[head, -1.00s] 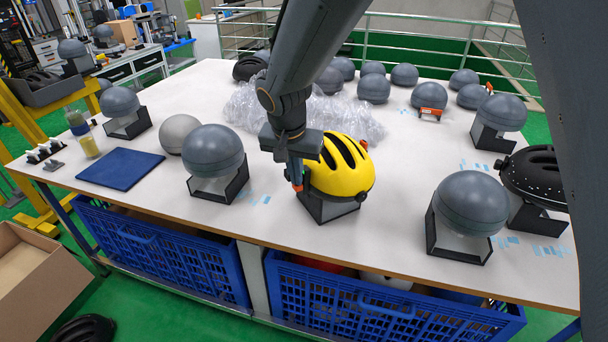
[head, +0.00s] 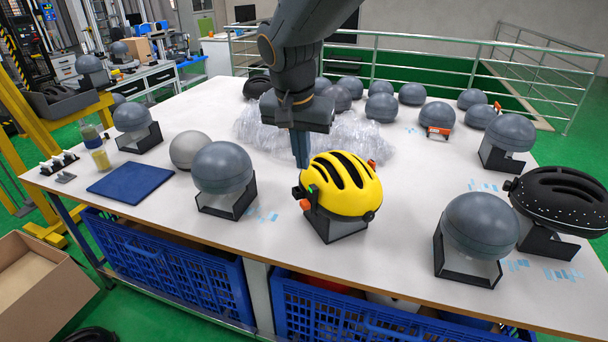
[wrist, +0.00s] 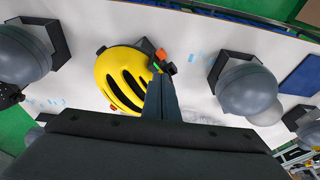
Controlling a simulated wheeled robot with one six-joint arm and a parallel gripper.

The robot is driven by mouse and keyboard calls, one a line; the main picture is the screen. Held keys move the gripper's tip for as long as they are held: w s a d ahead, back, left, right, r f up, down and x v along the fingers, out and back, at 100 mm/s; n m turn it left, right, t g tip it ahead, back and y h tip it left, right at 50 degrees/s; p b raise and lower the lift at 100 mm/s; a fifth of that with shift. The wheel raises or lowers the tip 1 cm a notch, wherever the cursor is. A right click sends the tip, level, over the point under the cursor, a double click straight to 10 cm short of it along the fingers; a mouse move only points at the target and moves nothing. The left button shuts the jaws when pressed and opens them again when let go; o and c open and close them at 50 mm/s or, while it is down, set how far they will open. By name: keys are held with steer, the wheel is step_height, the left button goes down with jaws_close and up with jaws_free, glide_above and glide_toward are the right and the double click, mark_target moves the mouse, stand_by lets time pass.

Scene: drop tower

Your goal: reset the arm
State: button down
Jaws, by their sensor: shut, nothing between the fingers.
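My gripper (head: 301,163) points down over the table, just behind and left of the yellow helmet (head: 343,184). Its fingers are together with nothing between them, and it appears apart from the helmet in the head view. The yellow helmet has black vents and sits on a black stand (head: 333,226) near the table's front edge. In the wrist view, the closed fingers (wrist: 162,92) overlap the edge of the helmet (wrist: 122,80). An orange clip shows on the helmet's side there.
Grey headforms on stands flank the helmet, one at the left (head: 222,168) and one at the right (head: 480,224). A black helmet (head: 562,197) stands farther right. Clear plastic wrap (head: 262,125) lies behind. A blue mat (head: 131,180) lies left. A railing (head: 420,40) runs behind the table.

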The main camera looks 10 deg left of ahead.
steer(key=s+d+f+g, duration=0.1)
steer(key=d+f, duration=0.2)
steer(key=d, duration=0.6)
steer(key=s+d+f, duration=0.1)
steer(key=d+f, duration=0.1)
steer(key=d, duration=0.7)
steer(key=s+d+f, duration=0.3)
steer(key=s+d, duration=0.2)
steer(key=d, duration=0.3)
steer(key=s+d+f+n+g, duration=0.1)
steer(key=s+d+f, duration=0.2)
steer(key=s+d, duration=0.3)
steer(key=shift+d+f, duration=0.35)
steer(key=shift+d, duration=0.7)
